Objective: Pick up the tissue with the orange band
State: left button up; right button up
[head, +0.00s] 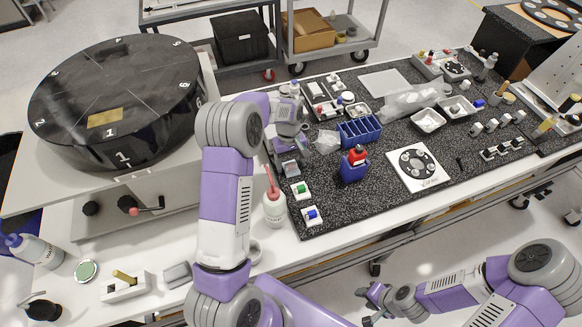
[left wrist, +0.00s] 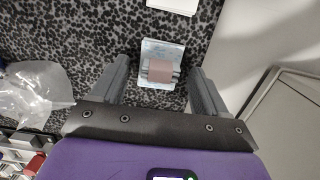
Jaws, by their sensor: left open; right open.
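A pale square tissue (left wrist: 162,50) with a dull pinkish-brown band lies flat on the speckled black mat, seen in the left wrist view; its band looks brownish rather than clear orange. It also shows in the head view (head: 291,169), partly shaded beside my left gripper (head: 280,152). My left gripper is open and empty, and in the left wrist view its fingers (left wrist: 160,74) stand on either side of the tissue, apart from it. My right gripper (head: 375,300) is open and empty at the lower right, off the table's front edge.
Similar pieces with a green band (head: 301,189) and a blue band (head: 313,215) lie nearer on the mat. A red-capped bottle (head: 273,207) stands to their left. A blue rack (head: 358,131), a blue holder (head: 353,168) and a clear bag (head: 327,142) lie to the right.

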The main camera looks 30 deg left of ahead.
aim_at(291, 164)
pick_arm(q)
jog(key=shift+c, duration=0.3)
jog(key=shift+r, duration=0.1)
jog(key=c, duration=1.1)
jog(key=shift+o, duration=0.2)
notch_tip(291, 164, up, 18)
jog(key=p, duration=0.1)
jog(key=o, duration=0.4)
jog(key=c, duration=0.3)
